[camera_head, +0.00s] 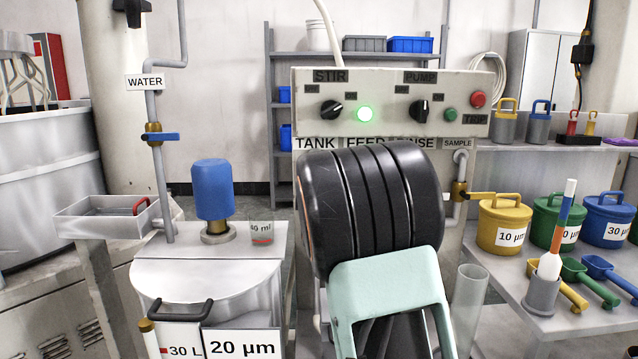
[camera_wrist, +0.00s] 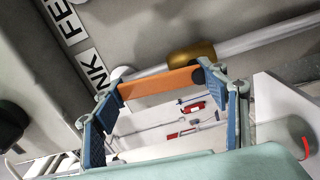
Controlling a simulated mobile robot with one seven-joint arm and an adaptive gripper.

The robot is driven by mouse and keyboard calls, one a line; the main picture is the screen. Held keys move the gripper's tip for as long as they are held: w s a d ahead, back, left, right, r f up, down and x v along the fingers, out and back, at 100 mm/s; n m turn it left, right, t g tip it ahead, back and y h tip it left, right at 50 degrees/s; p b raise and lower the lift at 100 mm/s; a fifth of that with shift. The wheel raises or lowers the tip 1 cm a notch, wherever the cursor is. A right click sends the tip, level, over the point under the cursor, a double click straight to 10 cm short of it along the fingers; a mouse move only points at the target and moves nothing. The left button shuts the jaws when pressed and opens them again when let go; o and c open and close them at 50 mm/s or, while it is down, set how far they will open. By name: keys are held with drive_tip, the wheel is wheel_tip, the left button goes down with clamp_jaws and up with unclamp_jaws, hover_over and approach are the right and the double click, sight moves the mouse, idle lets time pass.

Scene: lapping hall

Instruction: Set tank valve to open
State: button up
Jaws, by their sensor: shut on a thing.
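The tank valve shows in the wrist view as a brass body (camera_wrist: 192,54) on a grey pipe (camera_wrist: 265,38), with an orange lever (camera_wrist: 160,83) in front. The lever lies roughly along the pipe's line in that picture. My gripper (camera_wrist: 165,92) has its blue-padded fingers at the two ends of the lever and is shut on it. A partly cut label reading "NK" (camera_wrist: 93,70) is beside the valve. In the head view the TANK label (camera_head: 316,143) is on the panel's lower edge; my arm hides the valve, the lever and my fingertips there.
The panel (camera_head: 390,88) with knobs and a green light is above. A sample valve with an orange lever (camera_head: 480,196) is to the right, near a clear cylinder (camera_head: 470,300). A lidded drum (camera_head: 206,275) with a blue motor (camera_head: 212,188) stands left. A bench (camera_head: 520,275) with buckets is right.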

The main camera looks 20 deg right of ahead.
drive_tip(key=shift+a+r, duration=0.1)
drive_tip(key=shift+r, duration=0.1)
idle(0.3)
drive_tip(key=o, duration=1.7)
drive_tip(key=shift+f, duration=0.15)
drive_tip(key=shift+o, duration=0.2)
drive_tip(key=v, duration=1.2)
